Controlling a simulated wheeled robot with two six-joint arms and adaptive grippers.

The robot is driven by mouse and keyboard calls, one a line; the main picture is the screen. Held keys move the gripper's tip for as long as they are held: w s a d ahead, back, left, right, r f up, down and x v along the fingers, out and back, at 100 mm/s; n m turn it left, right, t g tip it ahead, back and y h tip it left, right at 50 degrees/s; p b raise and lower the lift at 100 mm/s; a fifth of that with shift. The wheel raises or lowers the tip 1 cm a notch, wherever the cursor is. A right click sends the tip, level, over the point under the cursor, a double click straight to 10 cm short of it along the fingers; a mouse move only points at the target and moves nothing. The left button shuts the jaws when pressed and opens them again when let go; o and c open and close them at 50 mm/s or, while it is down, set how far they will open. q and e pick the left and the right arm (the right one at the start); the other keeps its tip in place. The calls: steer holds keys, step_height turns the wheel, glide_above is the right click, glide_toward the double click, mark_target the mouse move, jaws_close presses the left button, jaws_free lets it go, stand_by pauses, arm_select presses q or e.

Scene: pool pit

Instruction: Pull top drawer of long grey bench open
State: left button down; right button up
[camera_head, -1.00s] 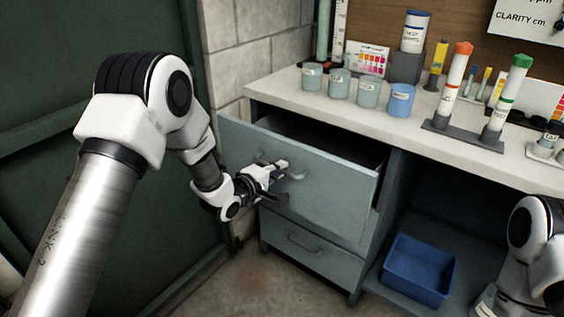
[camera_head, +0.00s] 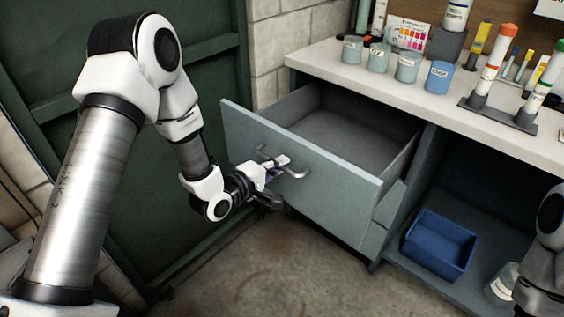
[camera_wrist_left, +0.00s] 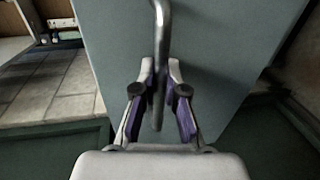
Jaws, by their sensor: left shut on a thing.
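The top drawer (camera_head: 310,185) of the long grey bench (camera_head: 455,118) stands well out from the bench front, and its bare inside shows. Its curved metal handle (camera_head: 296,174) is on the drawer front. My left gripper (camera_head: 278,167) is at the handle and shut on it. In the left wrist view the handle (camera_wrist_left: 160,60) runs between the two fingers of my left gripper (camera_wrist_left: 160,95), with the grey drawer front behind. The lower drawer is mostly hidden behind the top one. Part of my right arm shows at the right edge; its gripper is out of view.
A blue bin (camera_head: 440,244) and a bottle (camera_head: 502,283) stand in the open space under the bench. Several jars, including a blue one (camera_head: 439,75), and tubes in a grey stand (camera_head: 497,113) are on the worktop. A green door (camera_head: 200,75) is close on the left. Floor in front is clear.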

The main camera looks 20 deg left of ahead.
arm_select(q)
steer(key=c, duration=1.2)
jaws_free()
steer(key=v, duration=1.2)
